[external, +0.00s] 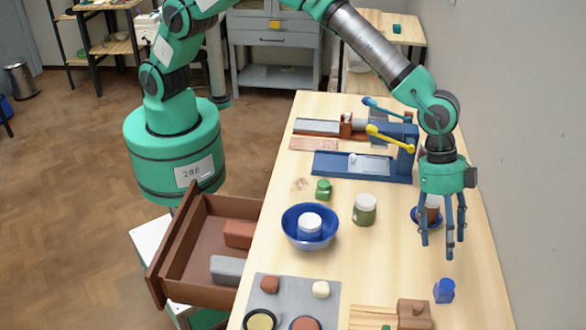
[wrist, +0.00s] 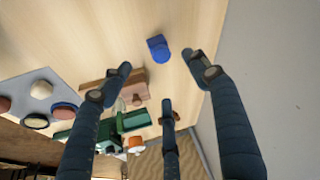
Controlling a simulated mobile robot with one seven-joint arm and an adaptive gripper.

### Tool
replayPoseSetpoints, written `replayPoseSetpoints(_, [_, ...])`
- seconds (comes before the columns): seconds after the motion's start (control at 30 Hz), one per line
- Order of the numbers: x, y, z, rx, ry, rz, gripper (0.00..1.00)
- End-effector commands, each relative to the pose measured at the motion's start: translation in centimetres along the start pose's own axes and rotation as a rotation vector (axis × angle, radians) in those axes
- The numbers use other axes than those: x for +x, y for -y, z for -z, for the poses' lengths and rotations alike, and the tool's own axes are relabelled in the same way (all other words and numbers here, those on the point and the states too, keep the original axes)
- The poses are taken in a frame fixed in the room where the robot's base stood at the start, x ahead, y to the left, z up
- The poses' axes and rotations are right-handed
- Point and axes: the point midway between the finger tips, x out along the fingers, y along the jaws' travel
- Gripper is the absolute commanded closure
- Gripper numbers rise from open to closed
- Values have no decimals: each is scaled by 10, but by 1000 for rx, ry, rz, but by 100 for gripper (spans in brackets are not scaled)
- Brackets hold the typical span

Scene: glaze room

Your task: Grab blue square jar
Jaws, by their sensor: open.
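The blue square jar (external: 444,290) stands on the wooden table (external: 390,265) near its right side, in front of and below my gripper. My gripper (external: 443,243) hangs fingers-down above the table, open and empty, its fingers spread. In the wrist view the blue jar (wrist: 158,48) shows beyond the fingertips of my gripper (wrist: 160,78), apart from them. Nothing hides it there.
A brown jar on a blue dish (external: 414,216) stands behind my fingers. A brown wooden block (external: 413,313) sits left of the blue jar. A blue bowl (external: 290,233) holding a white-lidded jar and a green jar (external: 365,212) stand farther left. The wall (external: 530,150) is close on the right.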

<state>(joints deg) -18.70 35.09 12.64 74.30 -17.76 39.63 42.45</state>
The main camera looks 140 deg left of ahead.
Motion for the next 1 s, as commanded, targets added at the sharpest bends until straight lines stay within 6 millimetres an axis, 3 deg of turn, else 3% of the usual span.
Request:
replayPoseSetpoints(0.3, [48, -1, -1, 0, 3, -2, 39])
replayPoseSetpoints(0.5, [70, -1, 0, 1, 1, -1, 39])
replayPoseSetpoints(1.0, [77, -1, 0, 0, 1, -1, 39])
